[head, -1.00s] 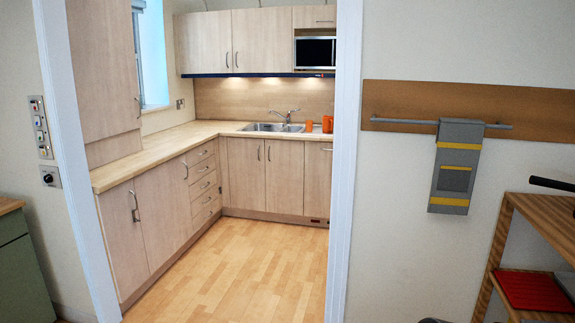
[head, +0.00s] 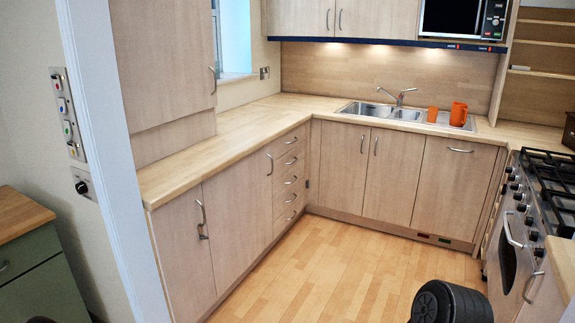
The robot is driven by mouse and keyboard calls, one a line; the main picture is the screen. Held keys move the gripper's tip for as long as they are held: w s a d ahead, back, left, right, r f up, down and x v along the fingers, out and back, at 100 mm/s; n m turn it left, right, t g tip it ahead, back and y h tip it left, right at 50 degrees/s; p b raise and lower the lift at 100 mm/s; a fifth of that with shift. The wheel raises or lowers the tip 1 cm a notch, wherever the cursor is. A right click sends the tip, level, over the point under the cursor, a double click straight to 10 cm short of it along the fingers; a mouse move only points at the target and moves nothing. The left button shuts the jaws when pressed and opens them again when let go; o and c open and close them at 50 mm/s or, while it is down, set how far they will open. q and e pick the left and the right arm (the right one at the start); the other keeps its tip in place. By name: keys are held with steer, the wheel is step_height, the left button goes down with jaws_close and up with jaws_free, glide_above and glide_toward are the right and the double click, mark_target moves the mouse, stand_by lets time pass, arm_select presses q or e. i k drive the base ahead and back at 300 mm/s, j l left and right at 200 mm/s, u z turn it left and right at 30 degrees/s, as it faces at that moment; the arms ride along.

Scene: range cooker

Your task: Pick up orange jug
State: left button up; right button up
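A dark ribbed part (head: 450,303) at the bottom edge looks like part of my own arm. Neither gripper's fingers show in the head view.
A doorway frame (head: 105,130) stands close on the left. The wooden floor (head: 340,260) ahead is clear. A range cooker (head: 520,215) stands on the right, and an L-shaped worktop (head: 215,150) runs along the left and back. A sink (head: 385,110) is set into the back.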

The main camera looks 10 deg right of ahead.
mark_target(459, 113)
steer(key=i+l+z, duration=0.25)
steer(key=i, duration=0.3)
steer(key=i+z, duration=0.25)
steer(key=i, duration=0.25)
steer(key=i+z, duration=0.2)
steer(key=i, duration=0.35)
steer(key=i+j+z, duration=0.25)
steer(key=i, duration=0.3)
steer(key=i+j+z, duration=0.25)
steer(key=i, duration=0.3)
steer(key=i+l+u, duration=0.15)
steer(key=i, duration=0.35)
steer(key=i+l+u, duration=0.15)
steer(key=i, duration=0.4)
steer(key=i+l+u, duration=0.2)
steer(key=i+l, duration=0.2)
steer(key=i+l+u, duration=0.15)
steer(key=i+l, duration=0.2)
steer(key=i, duration=0.2)
